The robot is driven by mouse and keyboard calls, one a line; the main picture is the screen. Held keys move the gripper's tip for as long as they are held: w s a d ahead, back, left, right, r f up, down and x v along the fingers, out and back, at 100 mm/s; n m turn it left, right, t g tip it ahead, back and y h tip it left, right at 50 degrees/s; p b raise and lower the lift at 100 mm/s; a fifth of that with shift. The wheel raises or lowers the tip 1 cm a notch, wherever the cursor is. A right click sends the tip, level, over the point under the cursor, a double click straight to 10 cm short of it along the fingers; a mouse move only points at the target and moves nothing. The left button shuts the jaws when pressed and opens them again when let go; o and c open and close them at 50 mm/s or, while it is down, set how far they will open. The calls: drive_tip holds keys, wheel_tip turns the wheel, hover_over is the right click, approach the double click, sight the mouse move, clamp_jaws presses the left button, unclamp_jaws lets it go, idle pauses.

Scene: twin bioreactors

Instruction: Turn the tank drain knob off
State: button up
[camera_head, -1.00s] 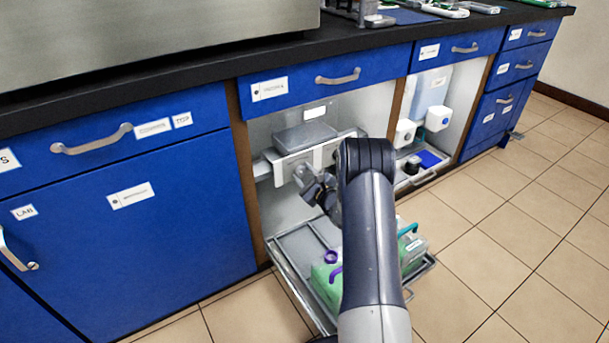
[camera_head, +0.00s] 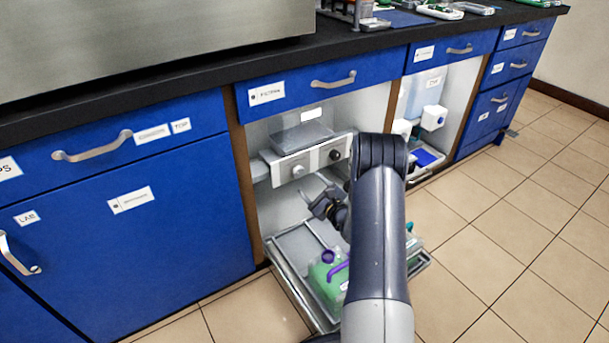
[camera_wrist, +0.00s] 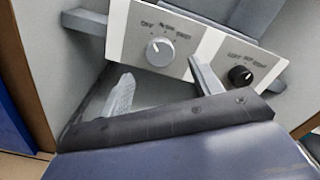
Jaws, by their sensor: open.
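A pale control panel (camera_head: 310,158) inside the open cabinet bay carries a light grey knob (camera_head: 298,171) at left and a black knob (camera_head: 334,154) at right. In the wrist view both the light knob (camera_wrist: 160,51) and the black knob (camera_wrist: 241,75) show, with small print above each. An OFF mark seems to stand up-left of the light knob; its exact setting is too small to tell. I cannot read which knob is the tank drain. My gripper (camera_wrist: 160,92) is open and empty, its fingers apart below the light knob. In the head view it is below the panel.
A grey tray (camera_head: 290,262) below holds a green jug (camera_head: 328,275) with purple cap and handle. My arm hides part of the tray. A blue drawer (camera_head: 310,88) and the dark counter (camera_head: 200,68) lie above the bay. Tiled floor at right is clear.

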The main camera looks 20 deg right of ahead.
sight(300, 174)
drive_tip(key=s, duration=0.4)
drive_tip(key=shift+s+d+p, duration=0.1)
drive_tip(key=shift+d+p, duration=0.25)
drive_tip(key=shift+p, duration=0.05)
drive_tip(key=w+b, duration=0.1)
drive_tip(key=w, duration=0.2)
drive_tip(key=w+a+b, duration=0.1)
drive_tip(key=w, duration=0.2)
drive_tip(key=w+b, duration=0.1)
drive_tip(key=w, duration=0.2)
drive_tip(key=shift+w+a+f, duration=0.15)
drive_tip(key=shift+w+a, duration=0.05)
drive_tip(key=shift+a, duration=0.2)
drive_tip(key=shift+w+a, duration=0.1)
drive_tip(key=shift+w, duration=0.55)
